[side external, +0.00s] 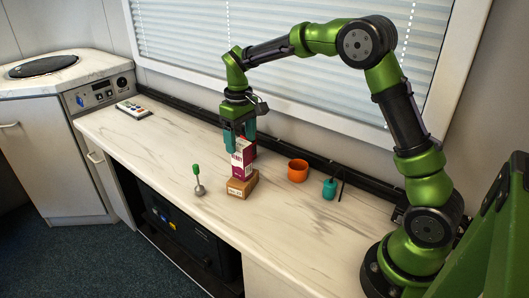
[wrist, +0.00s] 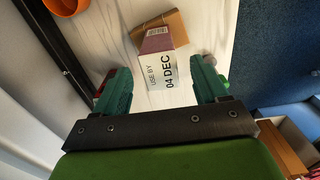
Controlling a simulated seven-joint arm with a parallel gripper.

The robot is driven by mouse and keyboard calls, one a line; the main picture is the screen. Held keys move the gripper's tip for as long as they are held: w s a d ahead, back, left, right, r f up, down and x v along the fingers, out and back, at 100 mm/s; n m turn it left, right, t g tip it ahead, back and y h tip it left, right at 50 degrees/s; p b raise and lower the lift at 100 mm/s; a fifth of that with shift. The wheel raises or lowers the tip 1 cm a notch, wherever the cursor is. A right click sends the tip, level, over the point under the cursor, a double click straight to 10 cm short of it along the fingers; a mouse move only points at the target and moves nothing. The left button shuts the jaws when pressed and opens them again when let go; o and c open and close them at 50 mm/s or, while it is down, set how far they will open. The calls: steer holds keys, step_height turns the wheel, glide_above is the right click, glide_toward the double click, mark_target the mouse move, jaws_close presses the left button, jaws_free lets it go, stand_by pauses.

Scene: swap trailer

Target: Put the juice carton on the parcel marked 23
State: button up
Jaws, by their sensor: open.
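The juice carton (side external: 242,160), purple and white, stands upright on the small brown parcel (side external: 243,189) in the side view. The parcel has a white label on its front, too small to read surely. My gripper (side external: 240,140) is pointed down at the carton's top, with its teal fingers on either side. In the wrist view the carton's white face (wrist: 163,70) reads "USE BY 04 DEC". It lies between the fingers of my open gripper (wrist: 158,78), with visible gaps on both sides. The brown parcel (wrist: 167,22) shows partly behind the carton.
An orange cup (side external: 298,172) and a teal pot with a dark stick (side external: 329,188) stand to the right. A green-handled tool (side external: 198,182) stands at the left. A remote (side external: 132,109) lies far left. The marble worktop (side external: 150,150) has free room on the left.

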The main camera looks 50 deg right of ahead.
step_height(320, 180, up, 7)
steer(key=shift+f, duration=0.1)
steer(key=s+a+r+m+t+y, duration=0.1)
steer(key=s+a+r+t, duration=0.1)
steer(key=s+r, duration=0.3)
steer(key=s+a+r+t, duration=0.1)
steer(key=s+a+r, duration=0.1)
steer(key=s, duration=0.5)
steer(key=s+a+f+m+t, duration=0.1)
steer(key=s+f+t, duration=0.1)
steer(key=s, duration=0.4)
steer(key=s+a+f+m+t+y, duration=0.1)
steer(key=s+f+m+t, duration=0.1)
steer(key=s, duration=0.4)
steer(key=shift+a, duration=0.15)
